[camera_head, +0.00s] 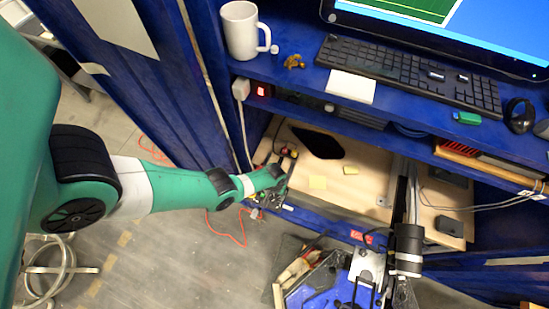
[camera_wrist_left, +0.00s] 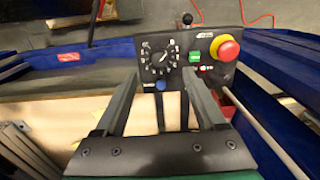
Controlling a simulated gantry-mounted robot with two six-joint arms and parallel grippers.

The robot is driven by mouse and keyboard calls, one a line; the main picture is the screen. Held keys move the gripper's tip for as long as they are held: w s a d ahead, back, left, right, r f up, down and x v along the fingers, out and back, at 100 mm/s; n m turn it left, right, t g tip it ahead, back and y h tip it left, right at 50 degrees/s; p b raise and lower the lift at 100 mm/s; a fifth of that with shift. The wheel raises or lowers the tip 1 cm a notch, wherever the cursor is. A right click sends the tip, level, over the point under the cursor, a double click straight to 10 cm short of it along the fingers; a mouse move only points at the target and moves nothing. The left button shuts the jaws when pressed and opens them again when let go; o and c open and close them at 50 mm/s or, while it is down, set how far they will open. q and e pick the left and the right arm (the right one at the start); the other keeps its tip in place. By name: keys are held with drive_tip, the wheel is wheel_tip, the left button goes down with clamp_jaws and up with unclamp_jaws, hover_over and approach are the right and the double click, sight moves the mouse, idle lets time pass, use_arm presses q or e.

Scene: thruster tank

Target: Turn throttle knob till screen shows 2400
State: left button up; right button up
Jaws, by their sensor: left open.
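In the left wrist view, a dark control panel carries a black throttle knob (camera_wrist_left: 159,59) with a white dial scale around it. My left gripper (camera_wrist_left: 160,77) is open and empty. Its two fingers point at the panel, with the knob in the gap beyond the tips, and no contact shows. In the head view my left gripper (camera_head: 272,190) is at the left end of the wooden shelf, small and partly hidden by its own wrist. A small red-lit display (camera_head: 262,90) sits under the upper shelf; its digits are too small to read. My right gripper is not in view.
The panel also has a red emergency stop button (camera_wrist_left: 229,48) on yellow and a green button (camera_wrist_left: 195,56). A mug (camera_head: 241,32), keyboard (camera_head: 400,70) and monitor (camera_head: 470,30) stand on the blue upper shelf. A blue post and a white cable are near my left arm.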

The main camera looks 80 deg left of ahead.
sight(274, 199)
use_arm(q)
wheel_tip(274, 199, down, 7)
drive_tip(key=b, duration=0.5)
drive_tip(key=shift+r, duration=0.1)
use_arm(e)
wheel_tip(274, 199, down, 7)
use_arm(q)
drive_tip(key=shift+c, duration=0.2)
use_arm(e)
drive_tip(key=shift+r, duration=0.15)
use_arm(q)
clamp_jaws()
